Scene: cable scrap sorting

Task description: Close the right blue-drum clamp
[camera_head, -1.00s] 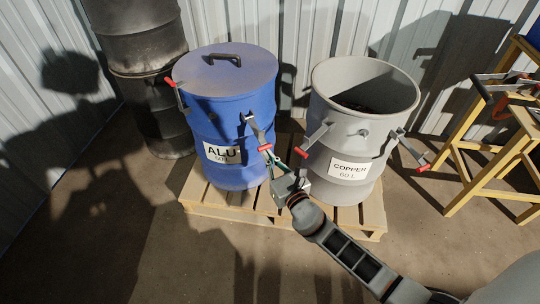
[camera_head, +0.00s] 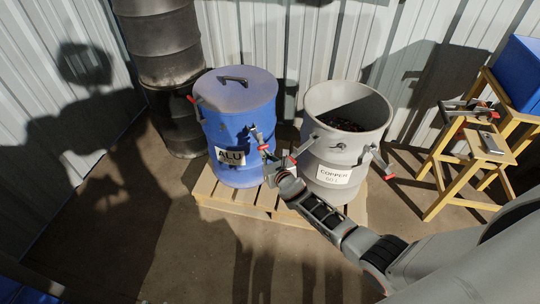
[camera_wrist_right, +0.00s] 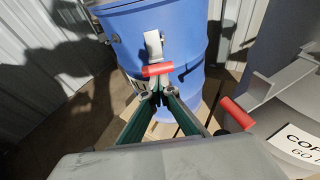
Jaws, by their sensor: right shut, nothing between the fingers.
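The blue drum (camera_head: 238,166), labelled ALU, stands upright with its lid on and a dark handle on top. Its right clamp (camera_head: 257,133) has a grey lever hanging down at the upper right side, with a red grip (camera_head: 263,147) at its lower end. In the right wrist view the lever (camera_wrist_right: 153,44) runs down to the red grip (camera_wrist_right: 158,70). My right gripper (camera_head: 266,160) is shut and empty; its fingertips (camera_wrist_right: 158,97) are just below the red grip in the wrist view. I cannot tell whether they touch. My left gripper is not in view.
The grey COPPER drum (camera_head: 337,150) stands close on the right, its clamp's red grip (camera_wrist_right: 237,114) near my right gripper. Both drums share a wooden pallet (camera_head: 231,202). A dark drum stack (camera_head: 160,50) is behind left; a yellow wooden stand (camera_head: 447,165) is far right.

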